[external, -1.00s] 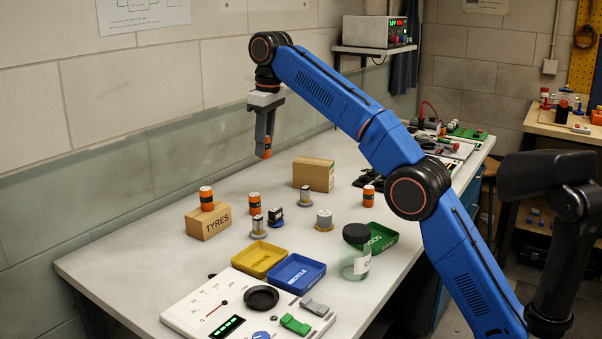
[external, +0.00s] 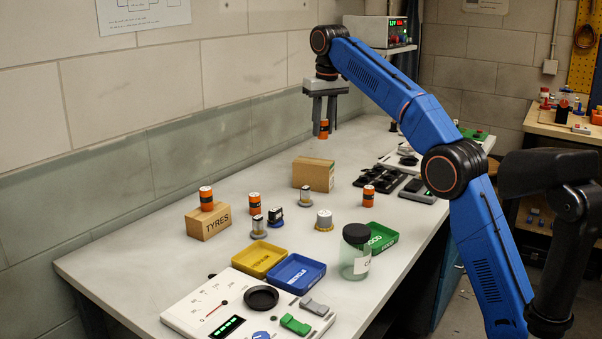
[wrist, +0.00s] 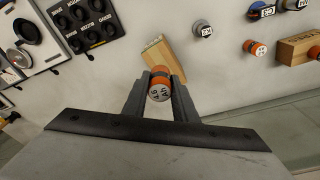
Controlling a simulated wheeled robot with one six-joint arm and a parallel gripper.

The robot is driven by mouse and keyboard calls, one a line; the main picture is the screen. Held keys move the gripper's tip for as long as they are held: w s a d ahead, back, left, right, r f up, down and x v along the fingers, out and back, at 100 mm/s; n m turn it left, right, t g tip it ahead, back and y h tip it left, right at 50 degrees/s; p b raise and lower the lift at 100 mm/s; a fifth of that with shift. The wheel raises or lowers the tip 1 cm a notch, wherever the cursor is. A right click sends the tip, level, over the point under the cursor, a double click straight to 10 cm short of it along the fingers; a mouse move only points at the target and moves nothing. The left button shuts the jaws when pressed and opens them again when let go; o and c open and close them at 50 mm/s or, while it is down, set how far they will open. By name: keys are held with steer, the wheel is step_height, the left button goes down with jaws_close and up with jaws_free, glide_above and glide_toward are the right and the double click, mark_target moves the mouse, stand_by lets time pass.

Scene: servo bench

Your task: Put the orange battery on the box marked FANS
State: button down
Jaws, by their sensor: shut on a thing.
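My gripper (external: 324,133) is shut on an orange battery (external: 324,127), with a finger on each side of it. In the external view they hang above the cardboard box (external: 309,175), apart from it. That box's label is not readable there. In the wrist view the battery (wrist: 160,90) is between the fingers, and the box (wrist: 168,57) shows just beyond it, partly hidden, with faint lettering at one end. Other orange batteries stand on the box marked TYRES (external: 208,225), on the bench near it (external: 254,204), and farther right (external: 369,196).
Small motor-like parts (external: 324,220) stand in front of the cardboard box. Yellow (external: 259,261), blue (external: 297,273) and green (external: 383,238) trays and a black-lidded jar (external: 356,254) are nearer. Black items (external: 378,178) lie right of the box.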

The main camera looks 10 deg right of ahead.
steer(key=shift+f, duration=3.8)
steer(key=c, duration=1.4)
jaws_free()
steer(key=shift+f, duration=0.1)
steer(key=shift+c, duration=0.2)
steer(key=r, duration=0.6)
steer(key=shift+s+r, duration=0.25)
steer(key=shift+s, duration=0.05)
steer(key=shift+s+d+r, duration=0.1)
steer(key=shift+s+r, duration=0.05)
steer(key=shift+r, duration=0.45)
